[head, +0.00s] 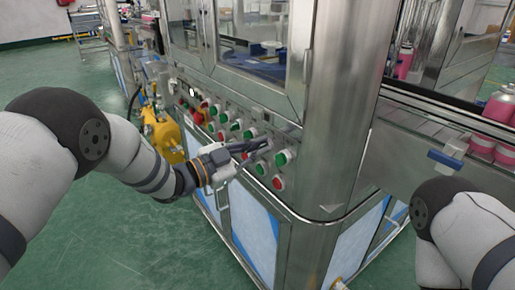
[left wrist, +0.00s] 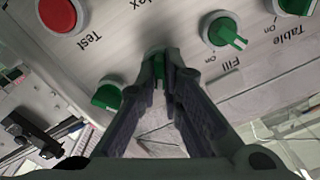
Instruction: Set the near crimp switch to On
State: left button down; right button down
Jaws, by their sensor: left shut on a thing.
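The control panel (head: 225,125) on the machine carries rows of green switches and red buttons. My left gripper (head: 265,146) reaches the panel from the left. In the left wrist view, its two fingers (left wrist: 168,58) are closed around a green rotary switch (left wrist: 155,68). The fingers cover most of that switch, and I cannot read its label or setting. A green switch labelled Fill (left wrist: 222,32) is to its right, and another green switch (left wrist: 107,96) is to its left. My right gripper is out of view.
A red button (left wrist: 60,14) labelled Test is at the upper left of the wrist view. A yellow device (head: 167,138) stands left of the panel. A steel corner post (head: 338,110) rises to the right. Pink cans (head: 498,105) stand on the conveyor at far right.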

pick_arm(q)
jog(key=c, duration=1.7)
grip_release()
jog(key=v, duration=1.2)
